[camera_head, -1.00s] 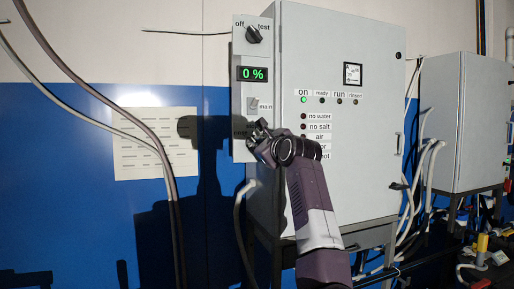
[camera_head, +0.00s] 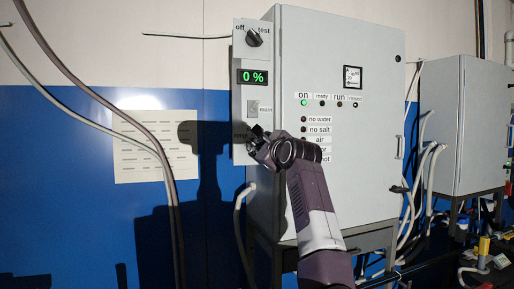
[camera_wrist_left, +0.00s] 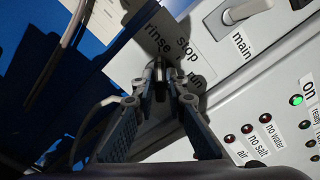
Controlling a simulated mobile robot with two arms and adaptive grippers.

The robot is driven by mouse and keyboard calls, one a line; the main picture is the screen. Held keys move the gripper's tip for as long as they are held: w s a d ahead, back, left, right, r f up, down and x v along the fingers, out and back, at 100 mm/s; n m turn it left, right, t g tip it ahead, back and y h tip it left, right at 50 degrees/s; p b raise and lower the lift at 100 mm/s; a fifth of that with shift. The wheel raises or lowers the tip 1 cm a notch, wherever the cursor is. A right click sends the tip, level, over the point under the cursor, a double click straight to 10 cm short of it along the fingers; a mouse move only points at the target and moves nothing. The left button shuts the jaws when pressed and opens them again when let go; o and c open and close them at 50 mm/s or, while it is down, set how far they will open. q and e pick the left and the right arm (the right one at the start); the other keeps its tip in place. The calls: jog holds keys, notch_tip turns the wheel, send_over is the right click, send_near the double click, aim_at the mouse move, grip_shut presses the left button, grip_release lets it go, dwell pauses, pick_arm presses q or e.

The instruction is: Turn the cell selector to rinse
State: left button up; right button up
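The cell selector (camera_wrist_left: 160,73) is on the lower part of the narrow control panel, under the main switch. The labels "rinse" (camera_wrist_left: 158,38), "stop" (camera_wrist_left: 187,48) and "run" (camera_wrist_left: 195,79) surround it in the left wrist view. My left gripper (camera_wrist_left: 161,80) has its fingertips close together around the selector knob and appears shut on it. The fingers cover most of the knob, so I cannot tell which label it points at. In the head view, my left gripper (camera_head: 254,138) is at the panel's lower end and hides the selector. My right gripper is not in view.
Above are the off/test knob (camera_head: 254,37), a green "0 %" display (camera_head: 253,77) and the main switch (camera_head: 253,107). The grey cabinet (camera_head: 365,130) carries a lit green "on" lamp (camera_head: 304,102). Cables (camera_head: 150,130) hang at left; a second cabinet (camera_head: 470,120) stands at right.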

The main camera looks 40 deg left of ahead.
pick_arm(q)
jog(key=o, duration=0.3)
jog(key=shift+d, duration=0.1)
jog(key=v, duration=1.1)
jog(key=shift+s+d, duration=0.25)
jog(key=shift+d, duration=0.05)
jog(key=shift+f, duration=0.1)
